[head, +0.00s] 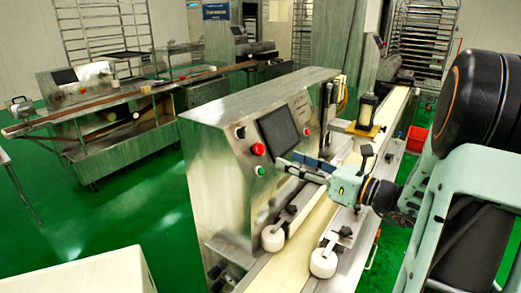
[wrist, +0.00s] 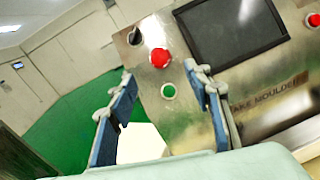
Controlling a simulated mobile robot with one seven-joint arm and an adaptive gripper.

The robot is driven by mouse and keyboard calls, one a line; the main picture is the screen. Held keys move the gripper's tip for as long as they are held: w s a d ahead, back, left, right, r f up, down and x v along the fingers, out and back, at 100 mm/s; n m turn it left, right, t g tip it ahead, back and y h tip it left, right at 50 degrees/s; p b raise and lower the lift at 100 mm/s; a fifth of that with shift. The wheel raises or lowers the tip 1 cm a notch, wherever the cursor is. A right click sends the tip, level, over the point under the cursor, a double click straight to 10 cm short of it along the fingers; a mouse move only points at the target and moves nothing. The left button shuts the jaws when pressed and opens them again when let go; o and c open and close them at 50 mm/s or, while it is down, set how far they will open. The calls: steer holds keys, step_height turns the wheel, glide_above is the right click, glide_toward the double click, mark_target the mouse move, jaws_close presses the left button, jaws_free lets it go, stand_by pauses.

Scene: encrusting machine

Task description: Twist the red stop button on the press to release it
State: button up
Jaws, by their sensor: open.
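The red stop button (head: 258,149) sits on the steel front panel of the press (head: 225,170), left of a dark screen and above a green button (head: 261,171). In the wrist view the red button (wrist: 160,58) is round and lies beyond my fingertips, with the green button (wrist: 168,91) below it. My gripper (head: 300,165) is open and empty, to the right of the red button and apart from it. In the wrist view my gripper's two blue-and-grey fingers (wrist: 163,85) are spread wide, with the panel showing between them.
A dark screen (wrist: 230,27) is beside the button. A second red button (head: 307,131) is farther right on the panel. White rollers (head: 273,238) and a pale conveyor belt (head: 312,232) run below my arm. Green floor is open to the left.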

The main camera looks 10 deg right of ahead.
mark_target(262, 150)
steer(key=x, duration=0.9)
steer(key=shift+w+a+p, duration=0.2)
steer(key=shift+w+p, duration=0.05)
steer(key=shift+p, duration=0.05)
